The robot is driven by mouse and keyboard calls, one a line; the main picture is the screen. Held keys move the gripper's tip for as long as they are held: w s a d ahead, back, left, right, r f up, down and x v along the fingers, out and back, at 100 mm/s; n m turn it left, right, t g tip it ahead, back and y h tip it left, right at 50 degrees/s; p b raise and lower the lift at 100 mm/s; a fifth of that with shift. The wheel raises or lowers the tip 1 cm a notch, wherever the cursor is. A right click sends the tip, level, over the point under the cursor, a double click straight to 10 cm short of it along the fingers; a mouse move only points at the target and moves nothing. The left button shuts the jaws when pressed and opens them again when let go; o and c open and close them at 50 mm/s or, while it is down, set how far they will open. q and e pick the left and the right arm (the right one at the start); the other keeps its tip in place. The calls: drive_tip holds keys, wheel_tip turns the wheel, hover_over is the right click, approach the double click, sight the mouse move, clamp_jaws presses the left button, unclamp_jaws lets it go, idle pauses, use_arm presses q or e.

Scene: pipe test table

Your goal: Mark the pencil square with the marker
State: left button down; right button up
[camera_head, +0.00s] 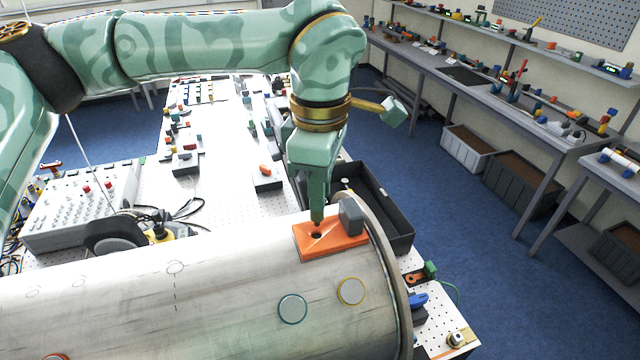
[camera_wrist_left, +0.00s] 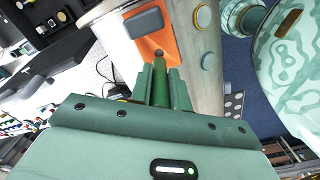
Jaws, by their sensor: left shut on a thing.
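My left gripper (camera_head: 317,218) points down over the right end of the large pale pipe (camera_head: 220,310), just above an orange block (camera_head: 338,241) on its top. In the left wrist view the jaws (camera_wrist_left: 165,82) are shut on a slim green piece, seemingly the marker (camera_wrist_left: 160,88). Its lower end is close to a dark round hole in the orange block (camera_wrist_left: 162,38); I cannot tell whether it is inside. A grey box sits on the block. Faint pencil outlines (camera_head: 175,267) show on the pipe; I cannot make out a clear square. My right gripper is not in view.
Two round discs, teal-rimmed (camera_head: 293,309) and yellow-rimmed (camera_head: 351,291), sit on the pipe's near side. A black bin (camera_head: 378,205) is behind the pipe's right end. A white perforated table (camera_head: 225,200) with small parts extends behind. A grey control box (camera_head: 85,205) stands left.

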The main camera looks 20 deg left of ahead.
sight(320, 218)
use_arm(q)
drive_tip(key=shift+f+b, duration=1.1)
drive_tip(key=shift+f, duration=0.55)
idle(1.3)
drive_tip(key=shift+r, duration=0.15)
idle(0.7)
drive_tip(key=shift+r+p, duration=2.8)
drive_tip(key=shift+r, duration=0.6)
